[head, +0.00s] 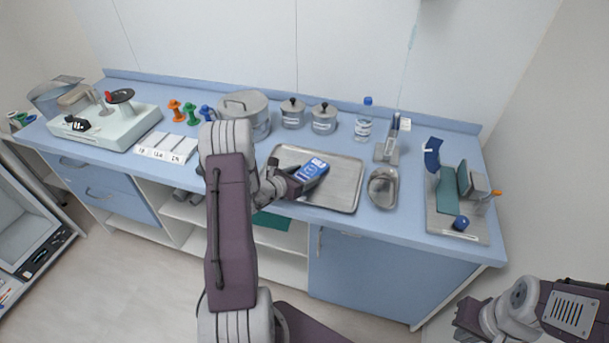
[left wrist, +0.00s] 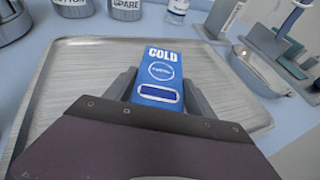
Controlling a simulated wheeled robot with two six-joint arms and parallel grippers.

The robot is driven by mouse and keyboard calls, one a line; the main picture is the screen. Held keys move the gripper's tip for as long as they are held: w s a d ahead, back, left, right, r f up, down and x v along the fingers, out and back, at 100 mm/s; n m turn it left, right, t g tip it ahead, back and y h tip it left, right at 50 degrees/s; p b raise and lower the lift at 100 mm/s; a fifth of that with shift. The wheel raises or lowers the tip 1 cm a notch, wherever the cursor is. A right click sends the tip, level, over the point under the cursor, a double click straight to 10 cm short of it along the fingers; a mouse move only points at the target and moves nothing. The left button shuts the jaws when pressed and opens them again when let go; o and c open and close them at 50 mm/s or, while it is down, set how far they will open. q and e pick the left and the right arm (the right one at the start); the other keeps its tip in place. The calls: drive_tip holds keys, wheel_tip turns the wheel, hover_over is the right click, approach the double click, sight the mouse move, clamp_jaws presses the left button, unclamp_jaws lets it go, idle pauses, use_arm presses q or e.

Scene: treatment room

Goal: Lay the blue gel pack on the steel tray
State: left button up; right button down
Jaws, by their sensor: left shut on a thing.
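The blue gel pack (head: 313,169) is over the steel tray (head: 345,190) on the blue counter. My left gripper (head: 297,180) is shut on it from its near left end. In the left wrist view the gel pack (left wrist: 160,75), marked COLD, sits between the two fingers over the steel tray (left wrist: 85,75). I cannot tell whether the pack touches the tray. My right gripper (head: 468,318) is off the counter at the lower right, and its fingers are not clear.
A kidney dish (head: 382,188) stands right of the tray. A large steel pot (head: 245,112), two lidded jars (head: 292,113) and a water bottle (head: 364,120) stand behind it. A grey board with blue and green items (head: 458,205) is at the right.

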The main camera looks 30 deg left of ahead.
use_arm(q)
drive_tip(key=shift+r, duration=0.1)
drive_tip(key=shift+s+d, duration=0.1)
drive_tip(key=o, duration=1.5)
